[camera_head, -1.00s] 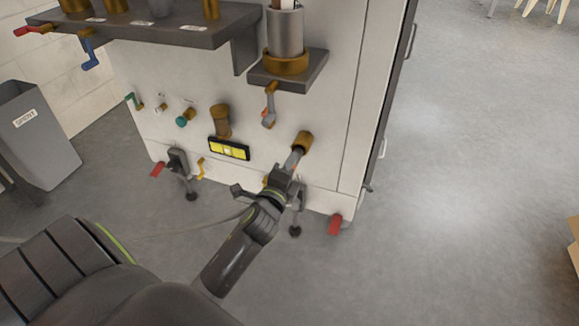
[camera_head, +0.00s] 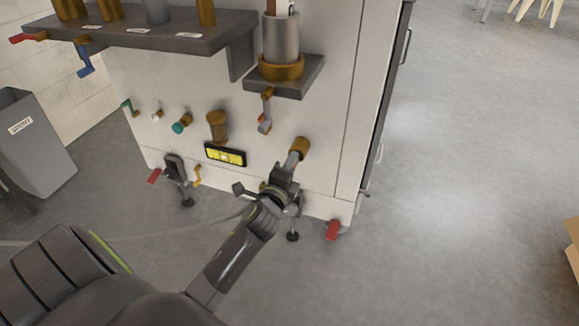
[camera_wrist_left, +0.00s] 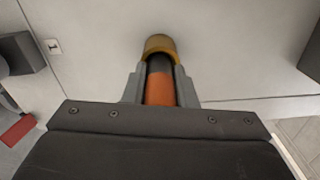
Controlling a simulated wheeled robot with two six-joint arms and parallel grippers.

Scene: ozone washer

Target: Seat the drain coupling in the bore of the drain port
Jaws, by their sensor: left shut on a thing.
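The drain port is a brass, collar-like fitting (camera_head: 300,146) that sticks out of the lower right of the white cabinet front. It also shows in the left wrist view (camera_wrist_left: 160,43). My left gripper (camera_head: 287,168) is right in front of it, shut on the drain coupling. In the left wrist view the coupling (camera_wrist_left: 160,90) is a cylinder with an orange near part and a dark far part, lying between the two grey fingers (camera_wrist_left: 160,85). Its dark end reaches into the brass port's mouth; how deep is hidden. My right gripper is not in view.
Several small valves and a brass stub (camera_head: 217,126) line the cabinet front. A yellow level gauge (camera_head: 225,155) sits left of my gripper. A grey bracket (camera_head: 285,78) holding a cylinder juts out above. Open floor lies right.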

